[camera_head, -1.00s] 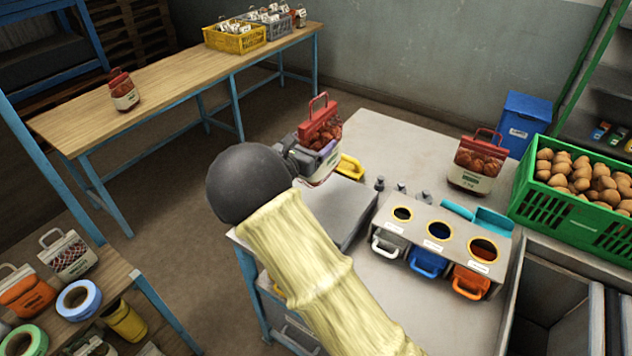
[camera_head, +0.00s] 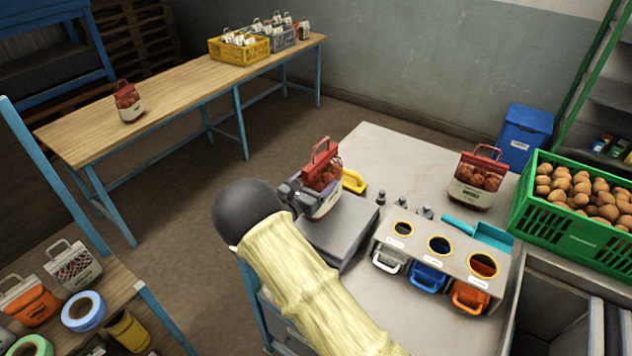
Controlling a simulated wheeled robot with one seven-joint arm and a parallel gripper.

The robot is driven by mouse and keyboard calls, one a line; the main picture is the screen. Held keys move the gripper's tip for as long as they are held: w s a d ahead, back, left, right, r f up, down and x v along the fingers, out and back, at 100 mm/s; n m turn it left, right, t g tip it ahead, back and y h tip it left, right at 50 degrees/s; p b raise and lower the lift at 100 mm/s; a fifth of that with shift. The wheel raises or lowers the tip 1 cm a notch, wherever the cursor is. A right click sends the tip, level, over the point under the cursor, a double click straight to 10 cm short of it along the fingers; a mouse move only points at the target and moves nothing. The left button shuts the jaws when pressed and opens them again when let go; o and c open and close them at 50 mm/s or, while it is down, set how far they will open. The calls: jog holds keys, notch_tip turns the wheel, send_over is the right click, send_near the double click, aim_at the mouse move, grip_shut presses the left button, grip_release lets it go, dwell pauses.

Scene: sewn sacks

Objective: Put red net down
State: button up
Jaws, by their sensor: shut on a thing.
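A red net sack (camera_head: 322,172) with a white label band and a red handle is held upright in my gripper (camera_head: 302,198). My gripper is shut on its near side. The sack is over the far end of a grey flat platform (camera_head: 345,228) on the grey table; I cannot tell whether its base touches. A second red net sack (camera_head: 476,178) stands upright on the grey table at the right. A third red net sack (camera_head: 128,101) stands on the wooden bench at the left. My arm hides part of the platform and table.
A yellow scoop (camera_head: 354,181) lies just behind the held sack. A box with three round holes (camera_head: 440,258) and several small knobs stand to the right. A green crate of potatoes (camera_head: 560,225) is at the far right. The grey table (camera_head: 390,150) is clear at the back.

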jog(key=shift+f, duration=0.35)
jog(key=shift+f, duration=0.2)
jog(key=o, duration=1.7)
jog(key=shift+r, duration=0.1)
jog(key=b+v, duration=0.3)
jog(key=v, duration=0.9)
jog(key=shift+b, duration=0.3)
jog(key=shift+d, duration=0.1)
